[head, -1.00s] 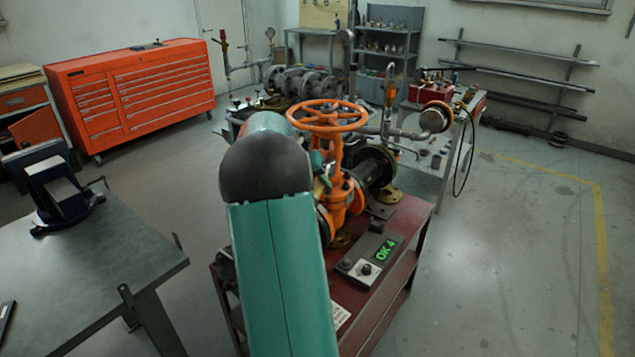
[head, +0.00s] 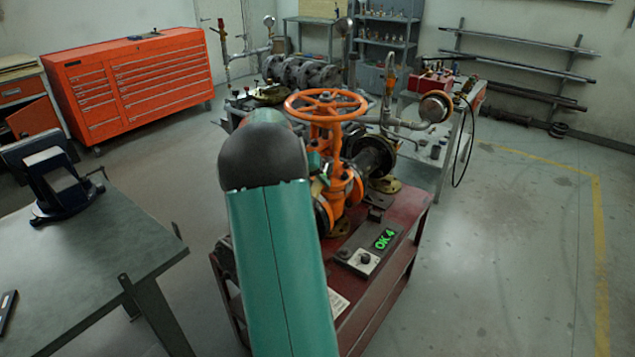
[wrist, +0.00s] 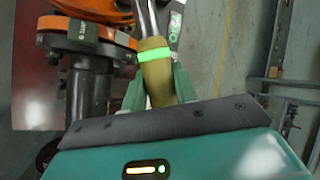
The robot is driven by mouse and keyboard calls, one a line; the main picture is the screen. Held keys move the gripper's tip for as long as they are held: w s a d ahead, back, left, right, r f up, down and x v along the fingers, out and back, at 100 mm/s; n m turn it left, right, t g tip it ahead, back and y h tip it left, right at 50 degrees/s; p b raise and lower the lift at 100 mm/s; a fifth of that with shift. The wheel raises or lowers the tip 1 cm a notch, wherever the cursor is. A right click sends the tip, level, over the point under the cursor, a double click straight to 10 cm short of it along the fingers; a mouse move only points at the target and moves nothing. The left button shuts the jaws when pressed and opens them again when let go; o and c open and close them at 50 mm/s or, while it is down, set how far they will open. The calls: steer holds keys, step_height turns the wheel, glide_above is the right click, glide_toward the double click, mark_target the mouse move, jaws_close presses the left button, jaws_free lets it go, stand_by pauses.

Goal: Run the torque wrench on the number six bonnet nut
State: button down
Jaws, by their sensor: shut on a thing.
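The orange gate valve (head: 347,185) with its orange handwheel (head: 326,106) stands on a dark red cart. In the wrist view its orange flanged body (wrist: 65,38) is at the upper left. My gripper (wrist: 156,88) is shut on the torque wrench (wrist: 155,62), around a brass-coloured grip with a lit green ring. The wrench's metal shaft runs up out of the top of the wrist view, so its working end is hidden. In the head view my arm hides the gripper and the wrench. I cannot make out the number six bonnet nut.
A control box on the cart has a green display (head: 384,239) reading "OK 4". A bench with a dark vise (head: 50,180) is at left. The floor at right is clear.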

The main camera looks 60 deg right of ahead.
steer(key=shift+f, duration=2.2)
stand_by(1.8)
steer(key=shift+r, duration=0.4)
stand_by(1.2)
steer(key=shift+r, duration=2)
